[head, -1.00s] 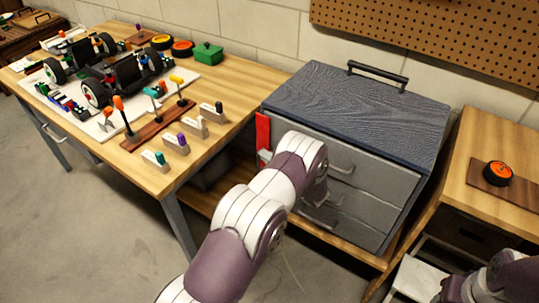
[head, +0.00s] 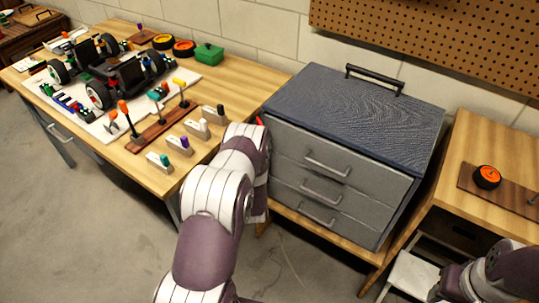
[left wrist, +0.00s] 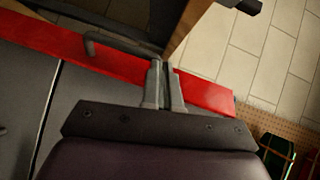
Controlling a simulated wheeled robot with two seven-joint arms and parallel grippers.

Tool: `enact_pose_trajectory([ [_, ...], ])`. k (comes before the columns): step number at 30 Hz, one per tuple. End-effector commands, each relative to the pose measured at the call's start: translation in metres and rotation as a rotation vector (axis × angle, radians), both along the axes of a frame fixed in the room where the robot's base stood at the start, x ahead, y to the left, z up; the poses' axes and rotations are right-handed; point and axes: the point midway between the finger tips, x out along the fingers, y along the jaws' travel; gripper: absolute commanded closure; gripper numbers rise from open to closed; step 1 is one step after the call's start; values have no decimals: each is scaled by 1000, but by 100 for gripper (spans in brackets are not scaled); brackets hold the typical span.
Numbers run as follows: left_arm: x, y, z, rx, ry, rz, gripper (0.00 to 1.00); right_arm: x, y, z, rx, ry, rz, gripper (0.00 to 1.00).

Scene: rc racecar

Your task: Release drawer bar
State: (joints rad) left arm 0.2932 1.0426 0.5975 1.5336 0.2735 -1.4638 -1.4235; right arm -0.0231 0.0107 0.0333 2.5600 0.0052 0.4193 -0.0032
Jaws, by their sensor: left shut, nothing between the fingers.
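The grey tool chest (head: 345,125) has three drawers with bar handles on its front. The red drawer bar is almost wholly hidden by my left arm in the head view; only a sliver (head: 260,121) shows at the chest's left front edge. In the left wrist view the red bar (left wrist: 208,94) runs across the picture beside the grey drawer fronts (left wrist: 92,98). My left gripper (left wrist: 161,66) is shut and empty, its fingers overlapping the bar in this view; contact cannot be told. My right gripper (head: 443,288) is at the lower right, its jaws unclear.
A workbench (head: 235,75) at left carries a car chassis (head: 110,70), upright tools and a green box (head: 208,53). A wooden stand (head: 480,150) at right holds an orange-and-black wheel (head: 487,177). A dark handle (left wrist: 120,48) crosses near the bar in the wrist view. Floor in front is clear.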

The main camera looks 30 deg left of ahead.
Motion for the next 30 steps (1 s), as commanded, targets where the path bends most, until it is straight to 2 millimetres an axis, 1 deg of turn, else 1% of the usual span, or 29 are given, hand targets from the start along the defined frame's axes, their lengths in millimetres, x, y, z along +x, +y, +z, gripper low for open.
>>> enact_pose_trajectory([
  [1, -3, 6, 0, 1, -1, -36, 100, 0, 0, 0, 0, 0, 0, 57],
  [8, -6, 22, -1, 2, -3, -248, 100, 0, 0, -6, 0, 0, 0, 57],
  [19, -3, 45, -2, 4, -2, -246, 100, 0, 0, -22, 0, 0, 0, 57],
  [30, 5, 65, -2, 4, -2, -247, 100, 0, 0, -38, 0, 0, 0, 57],
])
